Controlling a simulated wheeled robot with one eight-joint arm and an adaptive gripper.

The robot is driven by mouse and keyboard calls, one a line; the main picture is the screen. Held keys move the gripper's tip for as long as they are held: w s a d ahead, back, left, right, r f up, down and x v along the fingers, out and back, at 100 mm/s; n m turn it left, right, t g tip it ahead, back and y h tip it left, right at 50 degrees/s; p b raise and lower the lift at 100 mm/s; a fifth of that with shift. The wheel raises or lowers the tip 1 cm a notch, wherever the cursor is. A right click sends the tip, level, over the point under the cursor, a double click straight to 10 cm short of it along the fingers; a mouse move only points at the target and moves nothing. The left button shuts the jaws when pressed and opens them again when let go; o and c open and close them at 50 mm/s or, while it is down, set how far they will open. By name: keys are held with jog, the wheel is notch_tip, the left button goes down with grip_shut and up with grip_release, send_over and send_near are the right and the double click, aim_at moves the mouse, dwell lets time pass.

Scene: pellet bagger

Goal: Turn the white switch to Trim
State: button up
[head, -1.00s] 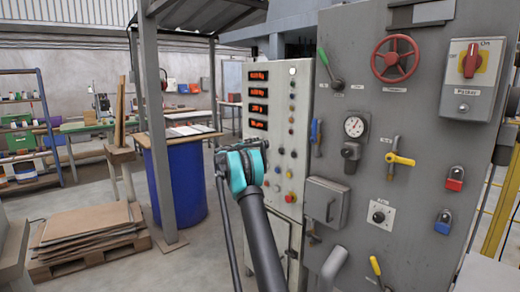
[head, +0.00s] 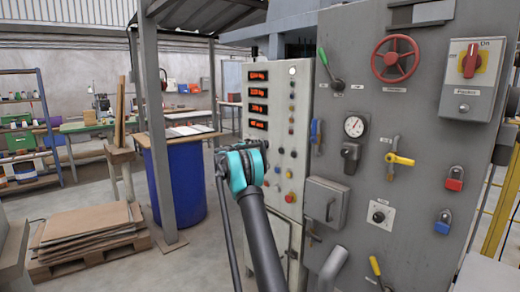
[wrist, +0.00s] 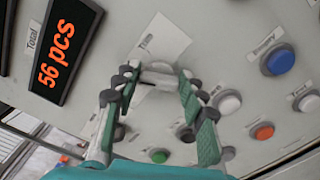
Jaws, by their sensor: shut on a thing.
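The white switch (wrist: 160,75) sits on the light grey control panel (wrist: 215,25), on a white plate (wrist: 165,38) with the word Trim printed above it. In the wrist view my gripper (wrist: 158,78) has its fingers on both sides of the switch and is shut on it. The fingers and dark finger joints cover part of the switch, so its exact pointing direction is hard to tell. In the head view my gripper (head: 262,150) is at the panel, mostly hidden behind the teal wrist, and the switch cannot be made out there.
Near the gripper are a blue button (wrist: 280,62), an orange button (wrist: 263,132), a green button (wrist: 159,155) and a display reading 56 pcs (wrist: 66,42). A large grey cabinet (head: 440,130) with levers and a red wheel stands to the right.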

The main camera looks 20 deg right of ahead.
jog(key=m, duration=0.6)
jog(key=shift+f, duration=0.2)
jog(key=m, duration=0.4)
jog(key=shift+f+m, duration=0.1)
jog(key=shift+m, duration=0.3)
jog(key=o, duration=1.2)
jog(key=shift+c, duration=0.2)
jog(key=shift+a, duration=0.1)
jog(key=v, duration=1.2)
